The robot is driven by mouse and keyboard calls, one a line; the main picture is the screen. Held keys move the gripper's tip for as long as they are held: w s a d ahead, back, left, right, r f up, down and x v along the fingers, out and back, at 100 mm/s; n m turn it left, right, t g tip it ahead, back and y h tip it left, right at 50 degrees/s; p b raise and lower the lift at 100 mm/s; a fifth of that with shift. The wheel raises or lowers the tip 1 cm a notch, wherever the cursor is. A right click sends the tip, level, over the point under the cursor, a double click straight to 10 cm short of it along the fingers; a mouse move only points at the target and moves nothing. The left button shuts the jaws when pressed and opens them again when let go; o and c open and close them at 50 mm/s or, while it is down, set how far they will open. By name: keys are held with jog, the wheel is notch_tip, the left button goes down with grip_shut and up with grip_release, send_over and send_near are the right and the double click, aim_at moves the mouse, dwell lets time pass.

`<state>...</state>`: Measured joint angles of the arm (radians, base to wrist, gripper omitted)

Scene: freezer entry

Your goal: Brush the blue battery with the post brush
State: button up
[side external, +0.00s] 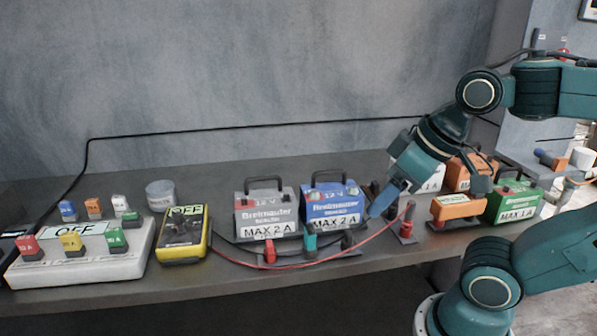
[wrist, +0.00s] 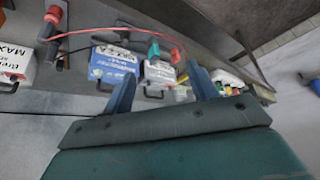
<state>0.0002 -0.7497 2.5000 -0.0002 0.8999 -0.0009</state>
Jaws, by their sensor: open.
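The blue battery (side external: 330,205), labelled 12 V and MAX 2 A with a black handle, stands upright on the bench in the side view. It also shows in the wrist view (wrist: 112,62). My gripper (side external: 380,206) is angled down just right of it, its blue fingers low over the bench. In the wrist view my gripper (wrist: 161,90) is open, with nothing clearly held between the fingers. I cannot clearly identify the post brush. A small upright red and dark piece (side external: 407,226) stands right of the fingers, and dark items beside the fingers are partly hidden.
A grey battery (side external: 265,212) stands left of the blue one, with a yellow meter (side external: 183,233) and a white switch strip (side external: 85,252) farther left. Green (side external: 515,203) and orange batteries stand right. Red and black leads (side external: 330,257) cross the front near the bench edge.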

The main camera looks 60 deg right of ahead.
jog(key=n+g+y, duration=0.1)
jog(key=n+y, duration=0.5)
jog(key=n, duration=0.5)
send_near(310, 240)
jog(key=f, duration=0.1)
jog(key=s+a+f, duration=0.1)
jog(key=f, duration=0.1)
jog(key=a+f, duration=0.1)
jog(key=shift+s+f, duration=0.25)
jog(key=shift+w+d+f+n+t+y, duration=0.5)
jog(key=shift+w+d+f+t, duration=0.05)
jog(key=shift+d+f+t, duration=0.3)
jog(key=shift+w+r+m+t+y, duration=0.3)
jog(key=shift+m+t+y, duration=0.2)
jog(key=shift+t+y, duration=0.1)
jog(key=shift+w+d+r+m+t+y, duration=0.2)
jog(key=shift+r+m+t+y, duration=0.15)
jog(key=shift+r+m+t, duration=0.15)
jog(key=shift+w+d+r+m+t+y, duration=0.2)
jog(key=shift+r+m+t+y, duration=0.2)
jog(key=shift+m+t, duration=0.15)
jog(key=shift+a, duration=0.1)
jog(key=shift+x, duration=1.25)
